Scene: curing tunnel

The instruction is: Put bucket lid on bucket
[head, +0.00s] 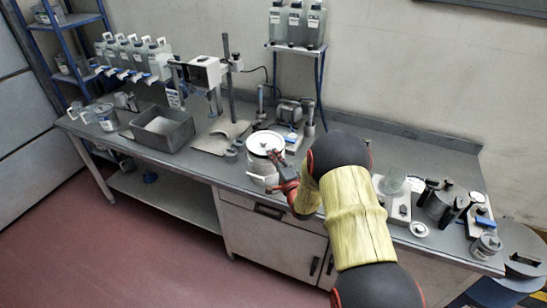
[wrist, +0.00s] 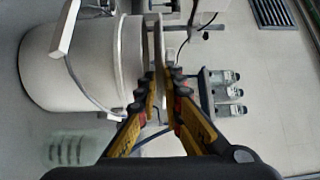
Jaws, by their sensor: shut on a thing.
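The white bucket (head: 263,176) stands upright on the bench, left of my arm. Its wire handle with a white grip hangs at its side; the bucket (wrist: 75,70) lies sideways in the wrist view because that camera is turned. The round white lid (head: 264,140) is over the bucket's mouth. In the wrist view the lid (wrist: 154,35) is nearly edge-on, close to the rim and about parallel to it. I cannot tell whether it touches the rim. My gripper (wrist: 164,78) is shut on the lid's near edge; in the head view my gripper (head: 279,160) is partly hidden.
A grey basin (head: 163,143) and a stand machine (head: 205,75) are left of the bucket. A scale with a glass dish (head: 393,182), dark cylinders and a jar (head: 486,246) are on the right. Clear bench lies between basin and bucket, near the front edge.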

